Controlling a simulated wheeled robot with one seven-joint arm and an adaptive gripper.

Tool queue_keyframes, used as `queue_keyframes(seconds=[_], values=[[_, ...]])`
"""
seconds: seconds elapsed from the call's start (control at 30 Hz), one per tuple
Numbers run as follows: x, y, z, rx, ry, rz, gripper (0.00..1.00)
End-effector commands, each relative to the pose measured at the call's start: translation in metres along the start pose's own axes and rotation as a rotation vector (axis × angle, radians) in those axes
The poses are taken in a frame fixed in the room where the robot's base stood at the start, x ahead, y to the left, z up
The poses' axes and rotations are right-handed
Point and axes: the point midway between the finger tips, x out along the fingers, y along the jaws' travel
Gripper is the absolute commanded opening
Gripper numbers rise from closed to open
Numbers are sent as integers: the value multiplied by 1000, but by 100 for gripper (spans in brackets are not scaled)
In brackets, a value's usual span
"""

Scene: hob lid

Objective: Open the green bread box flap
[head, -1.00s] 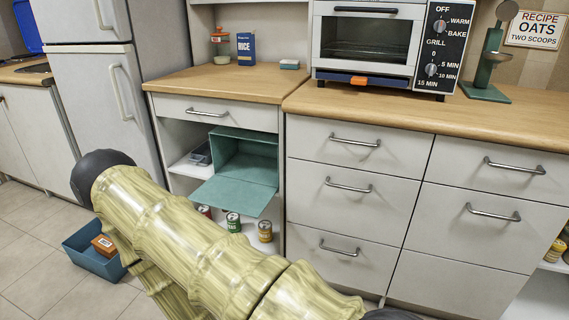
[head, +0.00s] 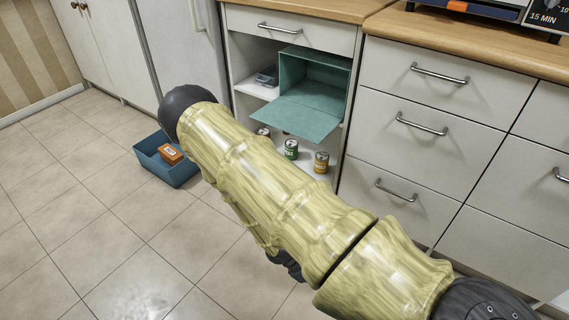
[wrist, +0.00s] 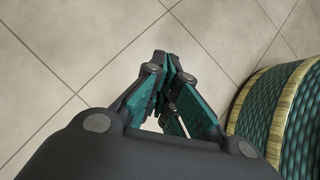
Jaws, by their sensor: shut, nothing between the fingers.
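The green bread box (head: 318,72) sits on a shelf of the open cabinet in the head view. Its flap (head: 295,112) is folded down and sticks out in front of the shelf, so the inside shows and looks empty. My gripper (wrist: 168,62) shows in the wrist view with its fingertips together and nothing between them. It points at bare floor tiles, away from the flap. In the head view my arm crosses the middle, and a dark part of the gripper (head: 287,265) peeks out below it.
A blue bin (head: 165,172) with an orange-brown box (head: 170,154) stands on the floor left of the cabinet. A green can (head: 291,149) and a yellow can (head: 321,162) stand on the lower shelf under the flap. Drawers with handles (head: 440,75) are at right.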

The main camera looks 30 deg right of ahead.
Motion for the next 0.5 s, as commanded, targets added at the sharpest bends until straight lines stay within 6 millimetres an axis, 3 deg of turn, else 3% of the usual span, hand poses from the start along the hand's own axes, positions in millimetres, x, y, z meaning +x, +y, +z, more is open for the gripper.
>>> queue_keyframes(seconds=[0.03, 0.13, 0.27, 0.4, 0.5], values=[[-1, 29, 0, -55, -69, 63, 0], [-16, 86, 6, -155, -221, 194, 0], [-57, 164, 9, -254, -427, 390, 0], [-125, 239, 0, -318, -650, 623, 0], [-179, 278, -10, -333, -788, 779, 0]])
